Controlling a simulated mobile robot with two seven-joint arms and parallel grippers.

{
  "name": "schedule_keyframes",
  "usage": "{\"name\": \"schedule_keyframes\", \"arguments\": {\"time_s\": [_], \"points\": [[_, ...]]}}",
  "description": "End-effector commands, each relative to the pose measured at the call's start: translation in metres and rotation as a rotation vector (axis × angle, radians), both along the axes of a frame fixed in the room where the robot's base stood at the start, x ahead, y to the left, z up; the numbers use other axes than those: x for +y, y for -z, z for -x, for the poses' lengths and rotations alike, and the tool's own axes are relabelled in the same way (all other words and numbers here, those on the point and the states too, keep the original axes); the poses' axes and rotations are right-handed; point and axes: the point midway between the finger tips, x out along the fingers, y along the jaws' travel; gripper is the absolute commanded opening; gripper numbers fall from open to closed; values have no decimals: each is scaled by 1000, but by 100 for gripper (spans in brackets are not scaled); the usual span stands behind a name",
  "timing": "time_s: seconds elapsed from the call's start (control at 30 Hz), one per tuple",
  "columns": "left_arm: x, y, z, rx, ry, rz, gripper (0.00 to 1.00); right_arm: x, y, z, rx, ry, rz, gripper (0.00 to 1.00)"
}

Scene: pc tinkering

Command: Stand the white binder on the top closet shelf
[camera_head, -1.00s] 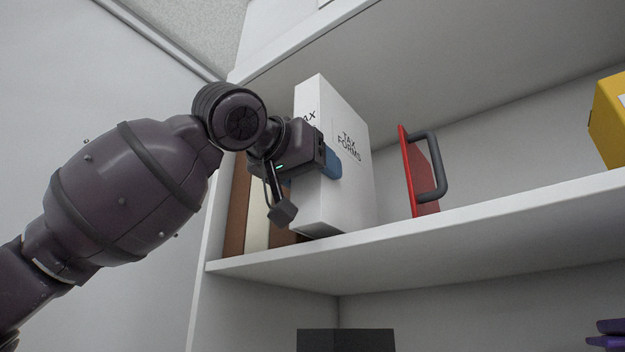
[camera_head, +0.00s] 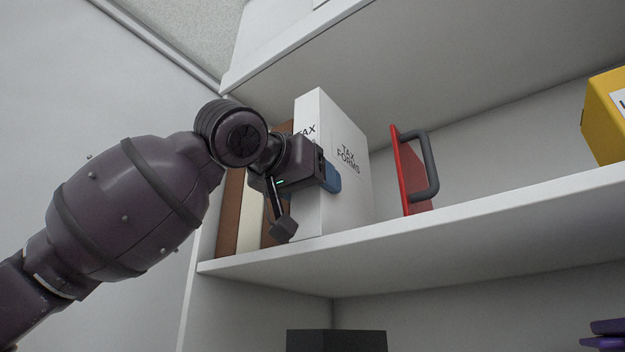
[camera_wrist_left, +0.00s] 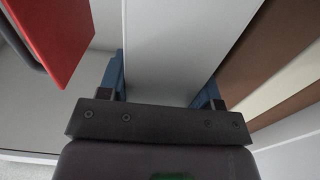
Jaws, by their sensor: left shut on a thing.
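The white binder (camera_head: 346,190), marked TAX FORMS, stands upright at the closet shelf (camera_head: 420,232), between brown and cream binders on its left and a red bookend-like piece on its right. My left gripper (camera_head: 332,176) is shut on the binder, with a blue fingertip against its printed face. In the left wrist view the binder (camera_wrist_left: 178,45) lies between the two blue fingers. I cannot tell whether its bottom touches the shelf. My right gripper is not in view.
Brown and cream binders (camera_head: 233,212) stand close on the left. A red piece with a grey handle (camera_head: 411,175) stands on the right. A yellow box (camera_head: 606,120) is farther right. A dark box (camera_head: 337,341) sits below. The shelf between red piece and yellow box is clear.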

Motion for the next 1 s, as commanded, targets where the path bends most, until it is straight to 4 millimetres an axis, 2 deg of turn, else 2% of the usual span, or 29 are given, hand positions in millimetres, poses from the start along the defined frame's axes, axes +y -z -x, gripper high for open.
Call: {"name": "schedule_keyframes", "arguments": {"time_s": [0.03, 0.07, 0.2, 0.27, 0.57, 1.0], "points": [[0, -2, 2, -5, 1, 2, 28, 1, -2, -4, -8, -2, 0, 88], [0, -3, 2, -5, 1, 2, 60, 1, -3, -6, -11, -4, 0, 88], [0, -2, 2, -4, 1, 2, 81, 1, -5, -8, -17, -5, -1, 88], [0, -2, 1, -3, 1, 1, 88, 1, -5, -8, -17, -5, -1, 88], [1, -1, 3, -1, 0, -1, 88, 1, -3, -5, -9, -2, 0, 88], [26, -2, 36, -2, 1, 0, 88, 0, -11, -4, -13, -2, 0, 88]]}}
